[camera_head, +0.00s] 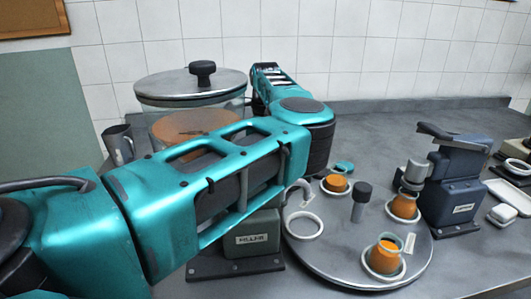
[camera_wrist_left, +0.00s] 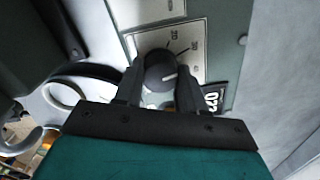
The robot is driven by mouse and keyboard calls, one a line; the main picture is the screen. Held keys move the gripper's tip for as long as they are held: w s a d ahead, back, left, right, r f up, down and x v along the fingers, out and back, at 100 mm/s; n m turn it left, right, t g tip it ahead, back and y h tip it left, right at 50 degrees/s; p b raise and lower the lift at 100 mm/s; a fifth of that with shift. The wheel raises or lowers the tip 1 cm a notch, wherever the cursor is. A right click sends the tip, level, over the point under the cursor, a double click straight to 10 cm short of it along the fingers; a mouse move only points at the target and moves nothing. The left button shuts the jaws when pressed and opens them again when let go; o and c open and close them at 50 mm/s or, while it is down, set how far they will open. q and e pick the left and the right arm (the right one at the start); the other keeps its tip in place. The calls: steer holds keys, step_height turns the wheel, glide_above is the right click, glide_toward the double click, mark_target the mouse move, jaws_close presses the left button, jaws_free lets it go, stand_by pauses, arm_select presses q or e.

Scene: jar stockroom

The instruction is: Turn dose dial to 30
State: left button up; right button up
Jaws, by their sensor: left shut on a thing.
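In the left wrist view, the dose dial (camera_wrist_left: 158,68) is a round dark knob on a pale scale plate (camera_wrist_left: 190,36). A short white mark on the knob faces the right of the picture, towards the right finger. Small numbers stand around the knob's upper right; they are too small to read surely, so the exact setting is unclear. My left gripper (camera_wrist_left: 159,88) is shut on the dial, one finger on each side of it. In the head view my left arm hides the dial and this gripper. My right gripper is in neither view.
A round grey turntable (camera_head: 338,262) carries several orange-filled jars and empty ring holders. A grey-labelled filler base (camera_head: 235,262) stands left of it, a blue machine (camera_head: 452,190) right. A big lidded glass vessel (camera_head: 190,88) stands behind my arm. The back counter is clear.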

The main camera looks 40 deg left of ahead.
arm_select(q)
steer(key=shift+n, duration=0.7)
steer(key=o, duration=1.1)
steer(key=shift+c, duration=0.2)
steer(key=shift+r, duration=0.1)
step_height(320, 180, up, 13)
steer(key=shift+p, duration=0.3)
